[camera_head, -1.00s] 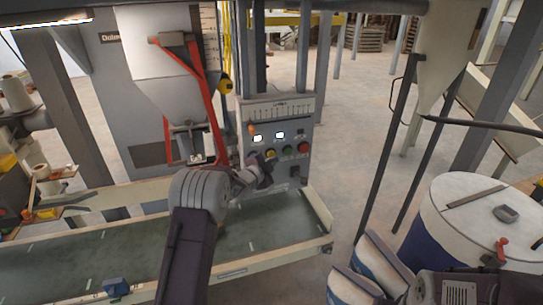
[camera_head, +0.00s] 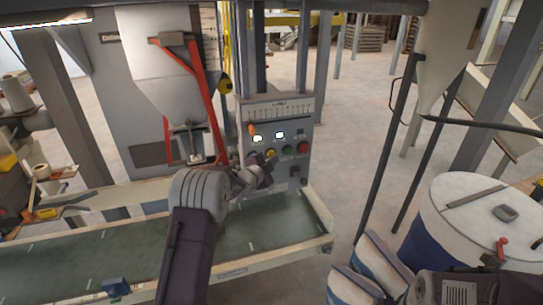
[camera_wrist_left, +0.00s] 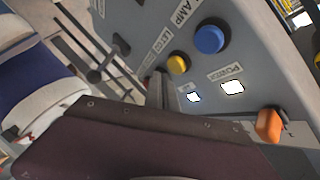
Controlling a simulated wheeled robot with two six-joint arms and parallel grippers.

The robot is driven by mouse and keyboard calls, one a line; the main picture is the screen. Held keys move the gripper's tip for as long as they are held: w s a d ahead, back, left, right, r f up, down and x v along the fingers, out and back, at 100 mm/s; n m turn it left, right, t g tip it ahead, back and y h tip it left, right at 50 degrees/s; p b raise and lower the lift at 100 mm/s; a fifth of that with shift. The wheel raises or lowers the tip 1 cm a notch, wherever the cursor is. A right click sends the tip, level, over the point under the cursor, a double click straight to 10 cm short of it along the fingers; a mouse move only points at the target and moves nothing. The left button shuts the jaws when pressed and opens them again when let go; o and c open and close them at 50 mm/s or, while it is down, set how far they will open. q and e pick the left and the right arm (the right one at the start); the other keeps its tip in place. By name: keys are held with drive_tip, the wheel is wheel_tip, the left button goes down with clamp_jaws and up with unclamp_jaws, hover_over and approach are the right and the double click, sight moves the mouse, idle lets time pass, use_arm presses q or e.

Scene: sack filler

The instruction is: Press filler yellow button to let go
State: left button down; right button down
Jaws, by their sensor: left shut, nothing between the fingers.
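The filler's grey control panel (camera_head: 277,125) stands beyond the belt, with the yellow button (camera_head: 270,154) between a blue button and a green one. The yellow button (camera_wrist_left: 177,64) and the blue button (camera_wrist_left: 209,39) also show in the left wrist view. My left gripper (camera_head: 265,169) is shut and empty, just in front of the panel below the yellow button. In the wrist view its fingers (camera_wrist_left: 156,88) end close beside the yellow button. I cannot tell whether they touch it. My right gripper is not in view.
The green (camera_head: 287,149) and red (camera_head: 303,147) buttons sit to the right on the panel. An orange knob (camera_head: 252,129) is above. The filler spout with red bars (camera_head: 214,120) hangs left of the panel. A conveyor belt (camera_head: 275,229) runs below. White sacks and a drum (camera_head: 470,210) stand at right.

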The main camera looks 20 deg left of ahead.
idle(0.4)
use_arm(q)
drive_tip(key=shift+w+a, duration=0.3)
drive_tip(key=shift+w, duration=0.1)
